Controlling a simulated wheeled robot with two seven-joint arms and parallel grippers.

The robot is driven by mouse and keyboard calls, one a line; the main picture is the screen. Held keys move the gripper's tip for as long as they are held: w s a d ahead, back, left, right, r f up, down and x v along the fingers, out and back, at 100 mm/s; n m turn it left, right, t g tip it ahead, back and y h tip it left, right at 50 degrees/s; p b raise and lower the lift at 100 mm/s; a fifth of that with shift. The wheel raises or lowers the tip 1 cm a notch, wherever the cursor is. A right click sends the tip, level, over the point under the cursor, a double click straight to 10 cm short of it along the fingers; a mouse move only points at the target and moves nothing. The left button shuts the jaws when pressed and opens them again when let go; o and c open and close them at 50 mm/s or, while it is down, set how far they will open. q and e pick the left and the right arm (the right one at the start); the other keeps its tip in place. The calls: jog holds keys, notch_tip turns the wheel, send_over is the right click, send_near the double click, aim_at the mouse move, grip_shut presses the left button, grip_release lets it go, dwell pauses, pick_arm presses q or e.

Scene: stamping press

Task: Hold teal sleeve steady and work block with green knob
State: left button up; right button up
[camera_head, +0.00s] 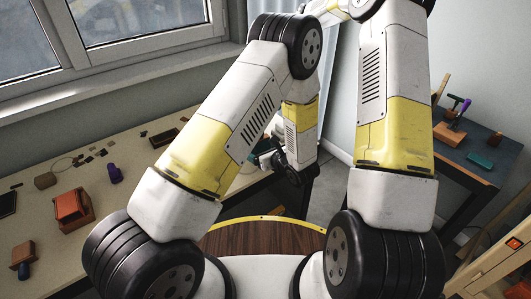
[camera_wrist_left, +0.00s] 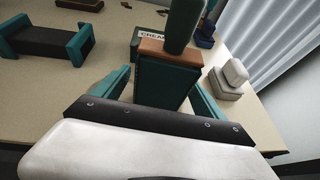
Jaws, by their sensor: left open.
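In the left wrist view a teal sleeve (camera_wrist_left: 160,86) stands upright, with a brown-orange block top (camera_wrist_left: 166,51) at its mouth. A green knob (camera_wrist_left: 184,24) rises from the block and runs out of the top of the picture. My left gripper (camera_wrist_left: 158,92) is open, with one teal finger on each side of the sleeve; I cannot tell whether they touch it. In the head view my left gripper (camera_head: 272,160) is small and dark, low over the left table, partly hidden by my arm. The sleeve is not clear there. My right gripper is out of view.
A labelled box (camera_wrist_left: 146,37), a teal-ended dark holder (camera_wrist_left: 46,40) and a pale stacked piece (camera_wrist_left: 230,80) surround the sleeve. A dark table (camera_head: 490,138) stands right.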

pick_arm(q)
jog(key=shift+x, duration=1.3)
grip_shut()
dwell(0.5)
dwell(0.5)
